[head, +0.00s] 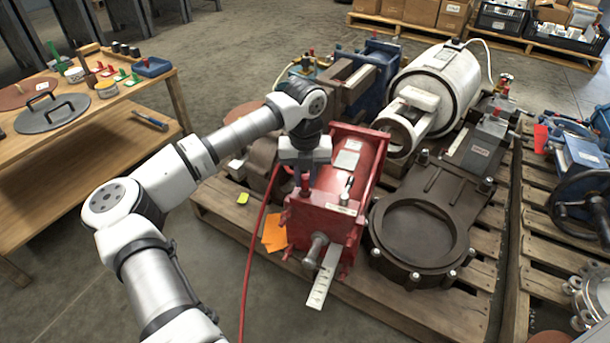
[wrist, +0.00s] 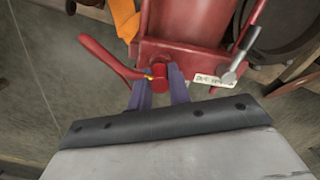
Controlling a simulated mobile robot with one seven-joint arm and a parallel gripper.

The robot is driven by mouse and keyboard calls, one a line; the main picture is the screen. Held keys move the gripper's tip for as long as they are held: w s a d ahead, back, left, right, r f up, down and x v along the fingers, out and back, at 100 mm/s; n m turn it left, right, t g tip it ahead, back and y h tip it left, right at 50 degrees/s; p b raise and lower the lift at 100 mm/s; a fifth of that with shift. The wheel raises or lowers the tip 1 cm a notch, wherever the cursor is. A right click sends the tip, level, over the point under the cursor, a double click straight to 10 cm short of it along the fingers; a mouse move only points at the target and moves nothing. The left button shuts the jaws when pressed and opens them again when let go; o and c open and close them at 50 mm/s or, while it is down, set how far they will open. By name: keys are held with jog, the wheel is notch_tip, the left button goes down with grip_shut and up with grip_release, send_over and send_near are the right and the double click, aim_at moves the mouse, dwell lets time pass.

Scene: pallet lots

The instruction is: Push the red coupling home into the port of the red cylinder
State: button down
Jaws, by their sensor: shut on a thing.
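The red cylinder (head: 335,185) is a boxy red unit on the pallet, with a metal rod at its near end; its body (wrist: 190,22) fills the upper middle of the wrist view. My gripper (head: 305,172) is over its left near corner, pointing down. In the wrist view my gripper's fingers (wrist: 159,82) are shut on the red coupling (wrist: 158,71), which shows a little yellow. A red hose (wrist: 105,58) runs from the coupling to the left. The coupling is close against the cylinder's edge. The port is hidden, and I cannot tell whether the coupling is in it.
A metal lever (wrist: 240,60) and white tag (wrist: 211,80) are just right of the coupling. A brown flanged housing (head: 425,215) stands right of the cylinder. The hose (head: 255,260) hangs to the floor. A wooden bench (head: 60,165) is at left; the floor between is clear.

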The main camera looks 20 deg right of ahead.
jog(key=shift+f, duration=0.45)
jog(key=c, duration=1.2)
grip_release()
notch_tip(320, 180, up, 14)
jog(key=p, duration=0.4)
jog(key=shift+p, duration=0.3)
jog(key=shift+f, duration=0.1)
